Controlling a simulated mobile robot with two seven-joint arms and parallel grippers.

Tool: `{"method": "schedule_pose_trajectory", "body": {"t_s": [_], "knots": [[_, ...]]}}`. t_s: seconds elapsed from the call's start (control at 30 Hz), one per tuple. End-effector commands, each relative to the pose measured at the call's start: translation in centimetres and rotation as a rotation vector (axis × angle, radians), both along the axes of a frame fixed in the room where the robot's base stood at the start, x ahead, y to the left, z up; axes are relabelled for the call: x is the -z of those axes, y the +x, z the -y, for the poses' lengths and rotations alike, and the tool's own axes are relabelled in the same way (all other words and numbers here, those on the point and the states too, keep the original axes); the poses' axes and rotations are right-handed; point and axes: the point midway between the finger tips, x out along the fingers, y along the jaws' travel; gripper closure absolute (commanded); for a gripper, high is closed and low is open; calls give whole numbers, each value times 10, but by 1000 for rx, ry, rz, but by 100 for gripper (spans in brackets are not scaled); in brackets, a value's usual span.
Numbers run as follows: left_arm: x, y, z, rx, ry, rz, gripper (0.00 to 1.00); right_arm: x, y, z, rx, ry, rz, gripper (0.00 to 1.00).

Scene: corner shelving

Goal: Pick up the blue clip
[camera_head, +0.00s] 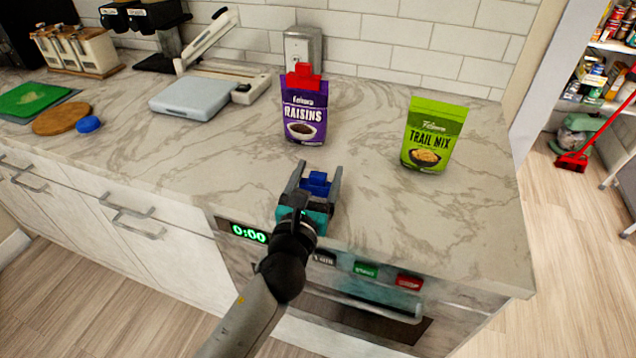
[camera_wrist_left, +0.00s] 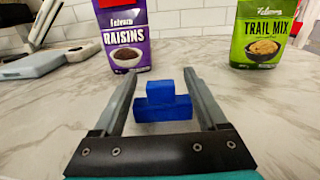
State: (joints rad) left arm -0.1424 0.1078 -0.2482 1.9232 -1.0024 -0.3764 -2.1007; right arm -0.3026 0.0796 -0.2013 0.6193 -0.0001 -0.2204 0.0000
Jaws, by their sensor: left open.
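The blue clip (camera_head: 317,183) lies on the marble countertop near its front edge. In the left wrist view the blue clip (camera_wrist_left: 162,103) sits between the two fingers, with a small gap visible on each side. My left gripper (camera_head: 318,172) is open, with its fingers reaching along both sides of the clip. The left gripper also shows in the left wrist view (camera_wrist_left: 160,90). My right gripper is not in view.
A purple raisins bag (camera_head: 304,112) with a red clip (camera_head: 303,77) on top stands behind the blue clip. A green trail mix bag (camera_head: 432,135) stands to the right. A grey scale (camera_head: 195,98) and a round wooden board (camera_head: 62,118) are at left.

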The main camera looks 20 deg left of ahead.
Motion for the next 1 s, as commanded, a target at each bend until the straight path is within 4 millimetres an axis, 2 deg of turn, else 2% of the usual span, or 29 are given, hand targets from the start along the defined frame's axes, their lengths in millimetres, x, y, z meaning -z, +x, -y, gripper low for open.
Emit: {"method": "schedule_pose_trajectory", "body": {"t_s": [0.2,0.53,1.0], "knots": [[-1,25,-1,1,1,-1,25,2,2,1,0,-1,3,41],[-1,29,-1,1,0,-1,25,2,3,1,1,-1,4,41],[-1,29,-1,1,0,-1,77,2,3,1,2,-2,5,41]]}}
